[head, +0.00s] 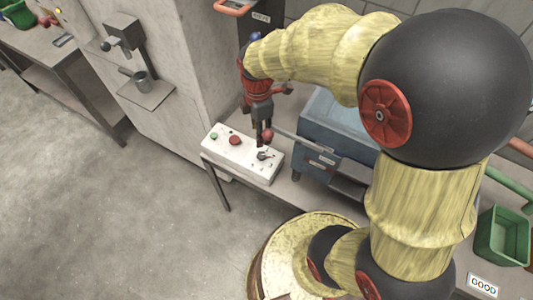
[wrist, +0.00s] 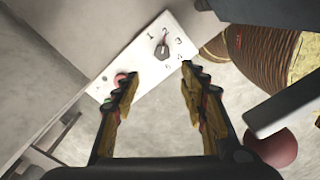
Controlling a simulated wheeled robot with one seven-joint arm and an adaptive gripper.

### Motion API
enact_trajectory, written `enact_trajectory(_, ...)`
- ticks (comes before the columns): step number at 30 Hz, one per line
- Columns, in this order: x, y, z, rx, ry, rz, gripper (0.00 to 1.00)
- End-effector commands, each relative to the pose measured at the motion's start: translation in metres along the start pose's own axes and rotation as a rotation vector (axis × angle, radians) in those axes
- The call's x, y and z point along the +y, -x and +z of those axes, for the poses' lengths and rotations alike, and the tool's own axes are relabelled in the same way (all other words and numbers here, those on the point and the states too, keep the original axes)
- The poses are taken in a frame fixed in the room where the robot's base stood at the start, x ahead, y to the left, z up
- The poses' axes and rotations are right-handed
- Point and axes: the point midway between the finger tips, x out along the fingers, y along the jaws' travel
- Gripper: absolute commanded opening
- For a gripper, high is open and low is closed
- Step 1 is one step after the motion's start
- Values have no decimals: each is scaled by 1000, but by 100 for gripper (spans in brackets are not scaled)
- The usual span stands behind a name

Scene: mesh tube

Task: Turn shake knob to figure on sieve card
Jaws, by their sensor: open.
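The shake knob (head: 264,155) is a small dark knob on the white control box (head: 225,145). In the wrist view the knob (wrist: 162,51) sits among printed figures, with 1, 2 and 3 readable. Its narrow end seems to face the 2, but it is too small to be sure. My gripper (head: 263,143) hangs over the knob end of the box. In the wrist view my gripper (wrist: 161,73) is open and empty, with the knob ahead between its fingertips and apart from them. A small card (head: 261,18) on the dark post at the back has blurred lettering.
A red button (head: 235,140) and a green button (head: 214,135) are on the box. A red ball on a bar (wrist: 275,148) is close to my gripper's right side. A blue machine (head: 335,130) stands right of the box. A green bin (head: 502,237) is far right.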

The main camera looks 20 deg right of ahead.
Motion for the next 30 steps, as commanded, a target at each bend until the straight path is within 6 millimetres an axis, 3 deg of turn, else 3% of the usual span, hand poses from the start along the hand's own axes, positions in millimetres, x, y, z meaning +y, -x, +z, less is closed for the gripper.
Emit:
enact_trajectory(8,2,-22,0,0,61,-20,43)
enact_trajectory(24,1,-115,0,0,58,-18,43)
enact_trajectory(30,1,-128,0,0,58,-17,43)
